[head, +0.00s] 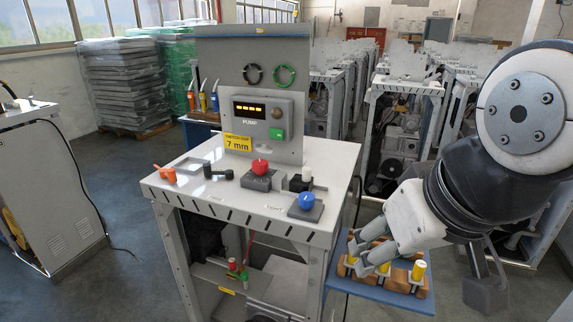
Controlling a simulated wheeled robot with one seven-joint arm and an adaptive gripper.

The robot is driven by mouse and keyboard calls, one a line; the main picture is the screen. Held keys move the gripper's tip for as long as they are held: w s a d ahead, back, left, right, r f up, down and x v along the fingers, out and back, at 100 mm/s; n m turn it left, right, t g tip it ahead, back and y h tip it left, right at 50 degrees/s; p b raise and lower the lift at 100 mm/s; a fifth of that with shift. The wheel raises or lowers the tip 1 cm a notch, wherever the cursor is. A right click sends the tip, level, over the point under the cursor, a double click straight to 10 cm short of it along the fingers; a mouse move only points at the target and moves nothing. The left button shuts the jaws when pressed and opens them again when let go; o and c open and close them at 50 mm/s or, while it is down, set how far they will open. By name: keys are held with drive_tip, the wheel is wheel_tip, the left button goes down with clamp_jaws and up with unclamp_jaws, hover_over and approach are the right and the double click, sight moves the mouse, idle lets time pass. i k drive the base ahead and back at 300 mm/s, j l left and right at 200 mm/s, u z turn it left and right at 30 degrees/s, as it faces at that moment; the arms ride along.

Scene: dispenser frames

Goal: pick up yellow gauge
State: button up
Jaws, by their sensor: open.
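Several yellow cylindrical pieces stand in a brown wooden holder (402,275) on a blue shelf (395,297) at the lower right. Other yellow parts show beside and behind my fingers, partly hidden. I cannot tell which of these is the yellow gauge. My gripper (362,258) is open and points down and left, over the left and middle part of the holder. Whether its fingers touch anything cannot be told.
Left of the shelf stands a white-topped dispenser frame (225,200) with a red knob (260,167), a blue knob (306,200), an orange handle (167,174) and a panel marked 7 mm. More machine frames (405,110) stand behind. Grey floor lies free at left.

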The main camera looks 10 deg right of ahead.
sight(415, 278)
drive_tip(key=z, duration=0.7)
